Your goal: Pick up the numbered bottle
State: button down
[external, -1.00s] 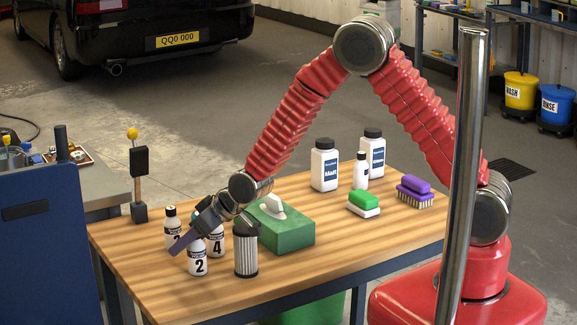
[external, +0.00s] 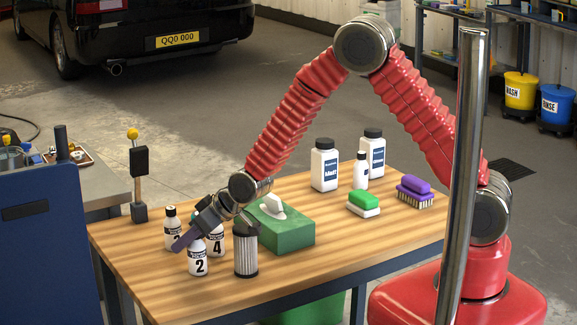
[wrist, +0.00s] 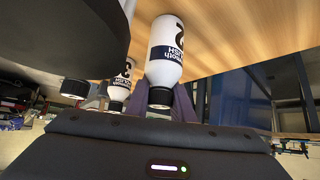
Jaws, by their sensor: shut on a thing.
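The white bottle numbered 2 (external: 198,265) stands upright at the front left of the wooden table; it also shows upside down in the wrist view (wrist: 166,45), dark cap toward me. My gripper (external: 195,241) reaches down to its upper part, and the purple fingers (wrist: 163,115) are shut on it around the neck and cap. A second white bottle (external: 171,238) stands just behind, its number partly covered by my gripper; in the wrist view (wrist: 119,78) it is left of bottle 2. The bottle numbered 4 (external: 216,244) stands close on the right.
White bottles (external: 324,168), a green-topped sponge (external: 363,202) and a purple brush (external: 414,188) are farther right. The table's front left (external: 140,260) is clear.

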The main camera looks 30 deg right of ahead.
jog(key=shift+s+f, duration=0.1)
jog(key=shift+s, duration=0.05)
notch_tip(320, 180, up, 10)
dwell(1.0)
jog(key=shift+d, duration=0.15)
dwell(0.8)
jog(key=w+d+r, duration=0.2)
jog(key=w+d, duration=0.1)
jog(key=d, duration=0.2)
jog(key=shift+w+r, duration=0.15)
jog(key=shift+m, duration=0.3)
